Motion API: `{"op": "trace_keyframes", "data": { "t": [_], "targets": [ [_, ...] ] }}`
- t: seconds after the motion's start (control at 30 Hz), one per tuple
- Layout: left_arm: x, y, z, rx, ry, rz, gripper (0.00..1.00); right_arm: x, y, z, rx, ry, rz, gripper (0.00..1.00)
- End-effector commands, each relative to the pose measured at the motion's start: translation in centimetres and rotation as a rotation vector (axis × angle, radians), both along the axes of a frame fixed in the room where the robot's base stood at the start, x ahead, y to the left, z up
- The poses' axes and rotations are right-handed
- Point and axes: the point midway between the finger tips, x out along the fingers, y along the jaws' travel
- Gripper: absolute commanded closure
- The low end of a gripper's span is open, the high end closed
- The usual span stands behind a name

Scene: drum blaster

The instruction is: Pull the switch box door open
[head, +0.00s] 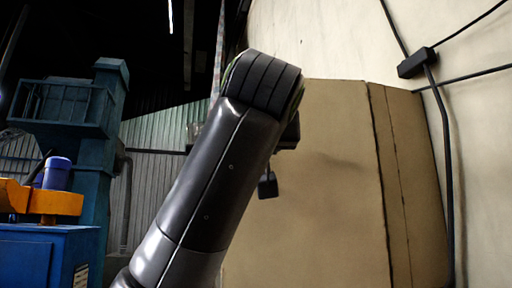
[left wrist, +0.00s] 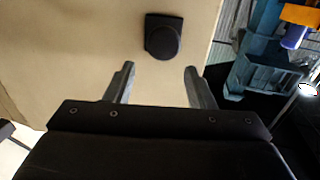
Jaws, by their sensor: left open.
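The tan switch box (head: 409,190) is fixed to the pale curved wall, and its broad tan door (head: 330,200) faces me. The door looks shut. A black knob (head: 268,186) sticks out on the door's left part, just below my arm's end. In the left wrist view the same black knob (left wrist: 163,38) stands on the tan door face (left wrist: 90,50), near its right edge. My left gripper (left wrist: 160,68) is open and empty. Its two fingers point at the door, with the knob ahead of the gap and not between them. In the head view my arm hides most of this gripper.
Black cables and a small black junction piece (head: 416,63) run along the wall right of the box. Blue machinery (head: 70,110) and an orange part (head: 40,200) stand at the left, apart from the box. Open space lies between them and the box.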

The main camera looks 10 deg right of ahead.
Motion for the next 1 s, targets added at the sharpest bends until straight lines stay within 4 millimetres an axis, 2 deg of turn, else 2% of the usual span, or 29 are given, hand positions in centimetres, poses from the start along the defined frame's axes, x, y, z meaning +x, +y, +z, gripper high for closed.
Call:
{"op": "trace_keyframes", "data": {
  "t": [0.03, 0.43, 0.57, 0.83, 0.87, 1.0],
  "targets": [
    [0.0, 0.0, 1.4, 0.000, 0.000, 0.000, 0.51, -0.1, 0.0, 1.3, 0.000, 0.001, 0.000, 0.64],
    [0.0, 0.0, 6.5, 0.000, -0.002, 0.001, 0.51, -0.2, 0.1, 5.8, 0.001, 0.003, -0.001, 0.64],
    [0.0, 0.0, 7.1, 0.000, -0.001, 0.002, 0.51, -0.2, 0.2, 6.3, 0.002, 0.003, -0.001, 0.64],
    [0.0, 0.0, 7.1, 0.000, -0.002, 0.001, 0.51, -0.2, 0.3, 6.2, 0.004, 0.003, -0.002, 0.64],
    [0.0, 0.0, 7.1, 0.000, -0.002, 0.001, 0.52, -0.2, 0.3, 6.2, 0.004, 0.003, -0.002, 0.64],
    [0.0, 0.0, 7.1, 0.000, -0.002, 0.001, 0.71, -0.2, 0.3, 6.2, 0.004, 0.003, -0.002, 0.64]
  ]
}}
